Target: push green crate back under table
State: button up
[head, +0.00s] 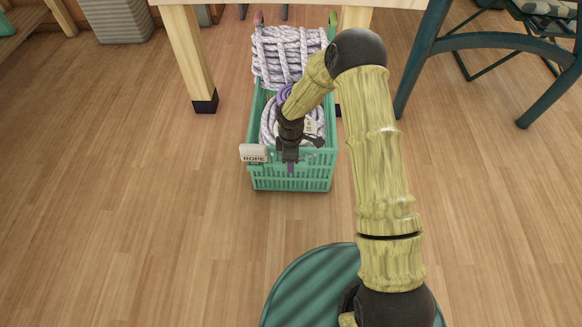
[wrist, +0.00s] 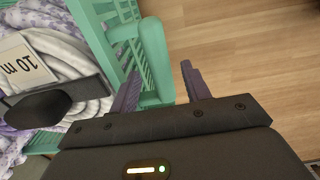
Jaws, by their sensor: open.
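The green crate (head: 292,179) stands on the wooden floor, its far end at the table (head: 385,3) and its near end out in front. It holds coiled pale and purple rope (head: 285,55). A small tag reading ROPE (head: 254,153) is at its near left corner. My gripper (head: 291,168) is at the crate's near wall, pointing down. In the wrist view, the crate's green rim (wrist: 155,60) runs between the spread fingers of my gripper (wrist: 160,73). One finger is on the crate's inner side, the other outside over the floor. Contact with the rim cannot be told.
A wooden table leg (head: 192,55) stands left of the crate. Another leg is partly hidden behind my arm on the right. A dark green chair (head: 480,42) is at the right. A grey ribbed bin (head: 117,20) is at the back left. The floor left of the crate is clear.

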notch_tip(320, 180, down, 3)
jog(key=shift+r+b, duration=0.15)
jog(key=shift+b, duration=0.3)
grip_shut()
jog(key=shift+w+r, duration=0.1)
jog(key=shift+w, duration=0.05)
